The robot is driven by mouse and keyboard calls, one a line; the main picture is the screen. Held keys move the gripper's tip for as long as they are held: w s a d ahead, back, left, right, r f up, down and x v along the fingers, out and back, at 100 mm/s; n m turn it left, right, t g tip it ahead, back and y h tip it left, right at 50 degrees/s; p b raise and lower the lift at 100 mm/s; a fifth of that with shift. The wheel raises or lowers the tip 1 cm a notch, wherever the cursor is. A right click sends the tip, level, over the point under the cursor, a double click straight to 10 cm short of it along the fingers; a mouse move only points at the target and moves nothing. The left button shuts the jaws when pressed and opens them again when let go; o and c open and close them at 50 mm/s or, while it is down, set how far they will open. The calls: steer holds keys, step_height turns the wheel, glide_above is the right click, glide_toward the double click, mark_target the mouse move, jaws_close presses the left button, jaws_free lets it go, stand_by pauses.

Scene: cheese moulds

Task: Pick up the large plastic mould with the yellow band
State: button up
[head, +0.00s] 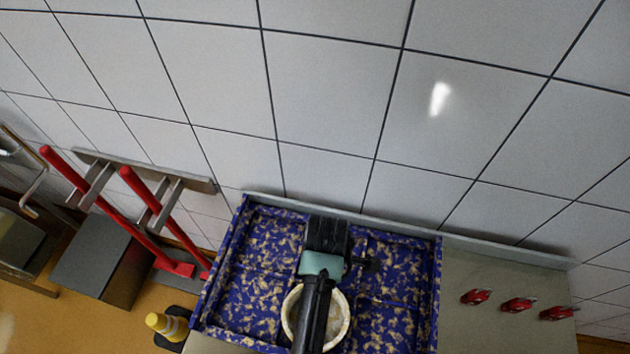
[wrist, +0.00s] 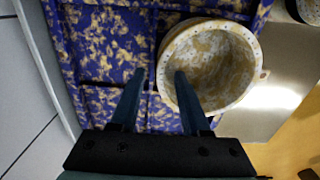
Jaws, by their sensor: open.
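A large round cream-white mould (wrist: 245,98), open at the top with a mottled tan inside, stands in the blue, tan-flecked tray (wrist: 110,70). The mould also shows in the head view (head: 342,325), partly hidden behind my dark arm. I cannot make out a clear yellow band on it. My gripper (wrist: 160,75) is open and empty. In the wrist view its left finger is outside the mould's left rim and its right finger overlaps the inside, so the rim appears between them. I cannot tell how high the fingertips are above the rim.
The tray (head: 233,260) has raised walls and stands against a tiled wall. Several red-handled items (head: 518,304) lie on the grey counter (head: 490,265) to its right. A yellow object with a pale band (head: 168,325) and red-handled tools (head: 130,190) are at left.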

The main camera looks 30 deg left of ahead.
steer(key=shift+f, duration=1.35)
steer(key=shift+c, duration=0.3)
jaws_close()
